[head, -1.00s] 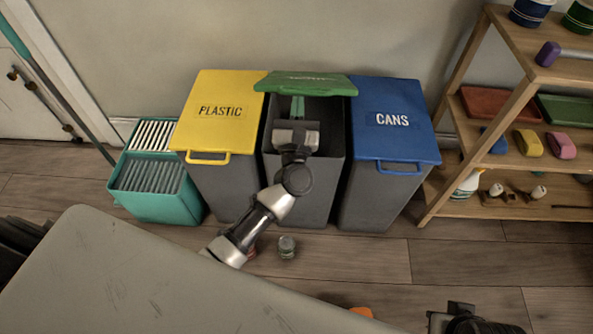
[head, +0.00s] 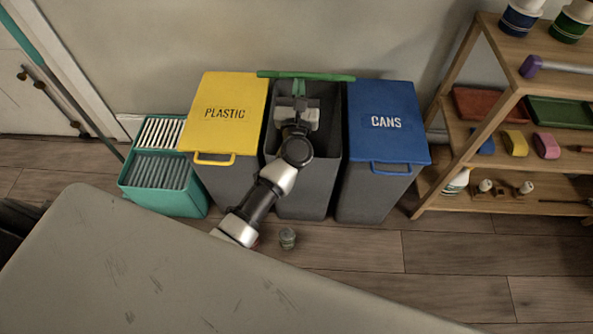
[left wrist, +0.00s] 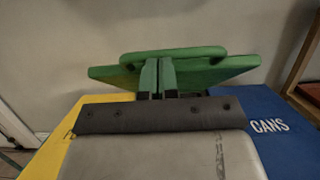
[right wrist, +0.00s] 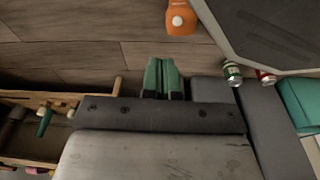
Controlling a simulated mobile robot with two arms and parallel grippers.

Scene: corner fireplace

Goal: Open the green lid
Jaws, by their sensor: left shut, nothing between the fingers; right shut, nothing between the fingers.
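The green lid (head: 305,76) of the middle bin (head: 305,188) stands raised at the back, seen nearly edge-on in the head view. The bin's dark opening shows below it. My left gripper (head: 299,87) is over the opening, close to the lid, with shut fingers. In the left wrist view the lid (left wrist: 222,68) shows its loop handle at the top, and the shut fingers (left wrist: 158,75) overlap it; I cannot tell whether they touch. My right gripper shows only in the right wrist view (right wrist: 163,75), shut and empty, low over the floor.
The yellow PLASTIC bin (head: 226,112) and blue CANS bin (head: 387,122) flank the middle bin, lids closed. A teal bucket (head: 165,200) stands left, a wooden shelf (head: 515,90) right. A can (head: 287,238) and an orange bottle (right wrist: 181,18) are on the floor.

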